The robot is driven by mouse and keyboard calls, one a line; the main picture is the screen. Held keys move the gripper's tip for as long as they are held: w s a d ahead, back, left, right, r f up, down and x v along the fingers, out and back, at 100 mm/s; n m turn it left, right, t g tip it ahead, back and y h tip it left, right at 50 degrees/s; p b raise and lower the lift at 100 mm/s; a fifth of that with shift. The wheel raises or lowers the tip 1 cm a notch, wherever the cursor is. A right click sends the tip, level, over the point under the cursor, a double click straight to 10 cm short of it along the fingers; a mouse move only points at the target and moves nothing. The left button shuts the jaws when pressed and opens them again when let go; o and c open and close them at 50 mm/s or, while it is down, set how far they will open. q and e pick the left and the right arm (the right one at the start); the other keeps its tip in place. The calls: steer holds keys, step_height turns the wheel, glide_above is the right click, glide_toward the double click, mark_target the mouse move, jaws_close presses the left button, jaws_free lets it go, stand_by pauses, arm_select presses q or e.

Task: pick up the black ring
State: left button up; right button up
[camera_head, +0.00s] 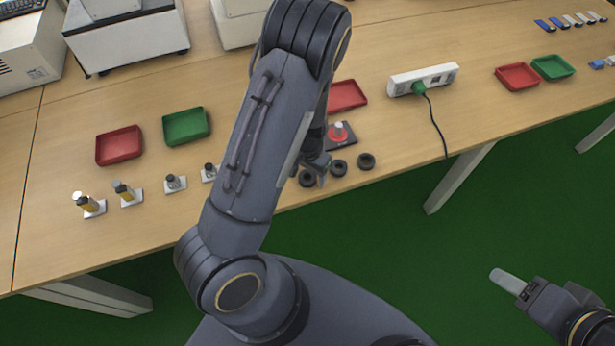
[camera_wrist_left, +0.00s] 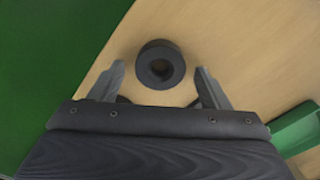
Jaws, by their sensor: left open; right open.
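Several small black rings lie near the table's front edge in the head view: one (camera_head: 307,179) is closest to my left gripper, another (camera_head: 338,168) is just right of it, and a third (camera_head: 366,161) is farther right. My left gripper (camera_head: 320,172) points down among them, partly hidden by my forearm. In the left wrist view, one black ring (camera_wrist_left: 146,64) lies flat on the table, in front of and between the open fingers (camera_wrist_left: 160,76), with nothing held. My right gripper (camera_head: 508,282) is over the green floor at lower right, away from the table, and empty.
A black base with a red-and-white piece (camera_head: 338,132) stands just behind the rings. A red tray (camera_head: 346,96) is behind it. A power strip (camera_head: 440,74) with a dangling cord is to the right. Red (camera_head: 120,146) and green (camera_head: 187,126) trays sit left.

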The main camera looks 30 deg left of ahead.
arm_select(q)
steer(key=shift+f, duration=0.15)
steer(key=c, duration=1.1)
steer(key=shift+o, duration=0.2)
